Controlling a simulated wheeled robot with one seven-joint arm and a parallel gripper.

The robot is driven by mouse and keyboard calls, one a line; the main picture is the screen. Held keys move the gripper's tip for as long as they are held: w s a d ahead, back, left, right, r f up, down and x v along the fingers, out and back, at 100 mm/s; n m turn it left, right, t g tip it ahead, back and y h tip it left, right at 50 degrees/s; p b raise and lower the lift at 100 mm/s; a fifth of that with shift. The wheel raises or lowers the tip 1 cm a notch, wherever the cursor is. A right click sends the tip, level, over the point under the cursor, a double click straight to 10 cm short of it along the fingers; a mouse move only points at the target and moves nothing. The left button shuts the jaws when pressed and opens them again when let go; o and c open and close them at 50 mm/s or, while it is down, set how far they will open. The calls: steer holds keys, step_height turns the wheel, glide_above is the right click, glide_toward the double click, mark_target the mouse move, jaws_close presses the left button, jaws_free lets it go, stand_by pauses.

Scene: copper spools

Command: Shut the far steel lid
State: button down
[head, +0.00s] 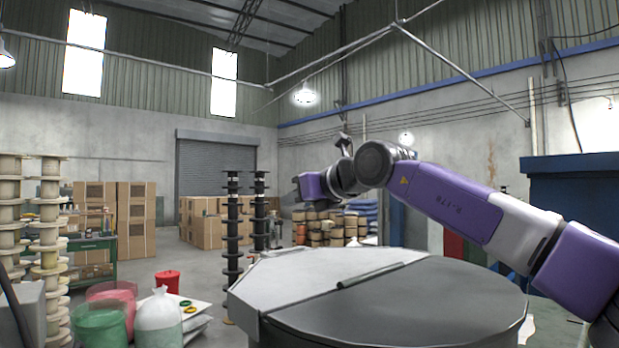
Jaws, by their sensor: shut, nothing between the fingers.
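A large round container (400,331) stands close in front of me in the head view. Its top has a light grey steel lid (310,272) on the far left part and a darker grey section (440,300) on the near right. The light lid looks about level with the dark section, and a thin dark bar (370,275) runs along their seam. Whether the lid's far edge touches the rim is hard to tell.
Tall dark spool stacks (232,235) stand behind the container. Pale spools (50,240), a green bin (98,325) and a white sack (158,320) are at left. A blue bin (575,200) stands at right. The air above the lid is clear apart from my arm.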

mark_target(285, 252)
steer(key=shift+w+a+f+g+h+p, duration=0.35)
steer(key=shift+f+p, duration=0.25)
steer(key=shift+f, duration=0.9)
steer(key=shift+w+a+f+g+h+p, duration=0.2)
steer(key=shift+w+f+g+p, duration=0.35)
steer(key=shift+f, duration=1)
steer(key=shift+w+a+f+g+h+p, duration=0.3)
steer(key=shift+f+p, duration=0.35)
steer(key=shift+f, duration=0.85)
